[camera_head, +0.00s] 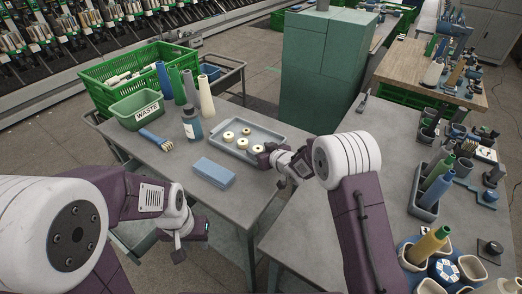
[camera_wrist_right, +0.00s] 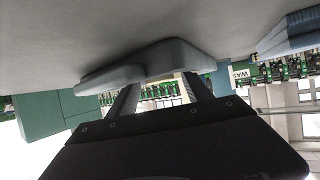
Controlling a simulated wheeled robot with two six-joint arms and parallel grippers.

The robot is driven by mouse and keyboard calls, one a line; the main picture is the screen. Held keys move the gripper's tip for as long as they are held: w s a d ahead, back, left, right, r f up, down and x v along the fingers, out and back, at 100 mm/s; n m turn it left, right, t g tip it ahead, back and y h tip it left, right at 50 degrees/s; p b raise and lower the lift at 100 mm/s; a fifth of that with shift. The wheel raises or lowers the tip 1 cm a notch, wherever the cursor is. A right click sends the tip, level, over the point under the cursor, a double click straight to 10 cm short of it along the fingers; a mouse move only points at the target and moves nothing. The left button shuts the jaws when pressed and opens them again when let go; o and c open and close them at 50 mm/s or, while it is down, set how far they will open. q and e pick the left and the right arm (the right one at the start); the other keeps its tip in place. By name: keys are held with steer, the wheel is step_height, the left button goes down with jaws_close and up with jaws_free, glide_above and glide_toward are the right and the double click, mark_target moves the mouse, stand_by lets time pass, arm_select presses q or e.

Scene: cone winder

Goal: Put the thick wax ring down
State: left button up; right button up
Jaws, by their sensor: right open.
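Several cream wax rings lie in a shallow grey tray (camera_head: 272,136) on the left table. One cream wax ring (camera_head: 257,148) sits at the tray's near right side, right by my right gripper (camera_head: 263,158). I cannot tell by size which ring is the thick one. My right gripper is low at the tray's right edge. In the right wrist view its two fingers (camera_wrist_right: 161,88) stand apart, with the grey tray wall (camera_wrist_right: 150,60) ahead and a pale strip between them. My left gripper (camera_head: 190,236) hangs near the table's front edge, away from the rings; its jaws are unclear.
A green cabinet (camera_head: 322,75) stands behind. The right table (camera_head: 395,115) holds many cones and tools.

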steer(key=shift+r, duration=0.35)
steer(key=v, duration=1.2)
steer(key=shift+d+f+p, duration=0.1)
steer(key=shift+f+p, duration=0.1)
steer(key=shift+p, duration=0.1)
steer(key=shift+d+f, duration=0.1)
steer(key=shift+d, duration=0.15)
steer(key=s+d+f+m+g+h, duration=0.4)
steer(key=s+d+f+g+h, duration=0.15)
steer(key=s+d, duration=0.55)
steer(key=s+d+f+m+g, duration=0.1)
steer(key=s+g, duration=0.3)
steer(key=s, duration=0.9)
steer(key=shift+s+m, duration=0.25)
steer(key=shift+m, duration=0.25)
